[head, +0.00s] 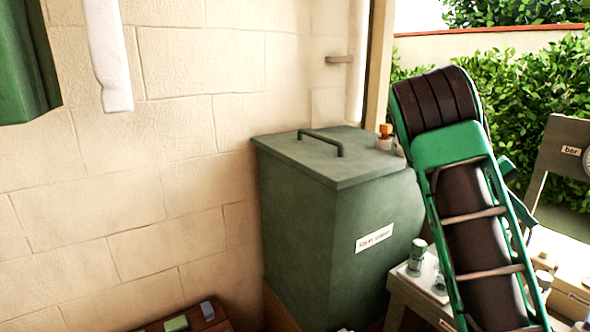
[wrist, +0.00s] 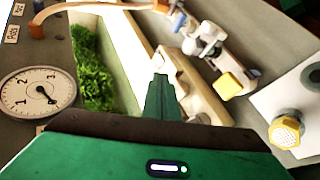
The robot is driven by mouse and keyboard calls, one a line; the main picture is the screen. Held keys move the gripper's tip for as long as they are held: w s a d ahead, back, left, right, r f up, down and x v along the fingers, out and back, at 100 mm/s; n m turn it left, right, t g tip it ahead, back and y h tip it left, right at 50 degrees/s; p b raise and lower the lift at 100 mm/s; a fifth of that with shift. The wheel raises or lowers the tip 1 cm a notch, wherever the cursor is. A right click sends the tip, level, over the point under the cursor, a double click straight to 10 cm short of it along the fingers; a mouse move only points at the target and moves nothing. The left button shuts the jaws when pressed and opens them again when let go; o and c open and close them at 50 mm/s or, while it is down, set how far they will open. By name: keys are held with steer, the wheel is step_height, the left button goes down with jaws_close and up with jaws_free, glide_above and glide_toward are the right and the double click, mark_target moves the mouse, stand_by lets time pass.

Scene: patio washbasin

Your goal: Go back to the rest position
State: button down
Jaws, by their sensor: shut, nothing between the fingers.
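My gripper (wrist: 160,84) shows in the wrist view as narrow green fingers pointing up the picture. The fingers are together with nothing between them. They are over a pale ledge or basin edge, and I cannot tell how far above it they are. In the head view my green and black arm rises at the right, and I cannot make out the gripper there.
A green lidded bin (head: 335,220) stands against the pale block wall (head: 150,160). A white cloth (head: 108,55) hangs at upper left. In the wrist view are a round dial gauge (wrist: 38,92), a yellow block (wrist: 230,85) and a brass-coloured nozzle (wrist: 286,130).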

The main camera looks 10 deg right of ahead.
steer(key=s+a+f+t+y, duration=0.3)
steer(key=s+a+f+y, duration=0.15)
steer(key=s, duration=0.45)
steer(key=s+a+f+t+y, duration=0.2)
steer(key=s+a, duration=0.4)
steer(key=a, duration=0.4)
steer(key=s+a+f+n+t+y, duration=0.1)
steer(key=s+a+f+t+y, duration=0.1)
steer(key=s+a, duration=0.5)
steer(key=a, duration=0.2)
steer(key=shift+s+a, duration=0.15)
steer(key=shift+a, duration=0.2)
steer(key=shift+s+d, duration=0.1)
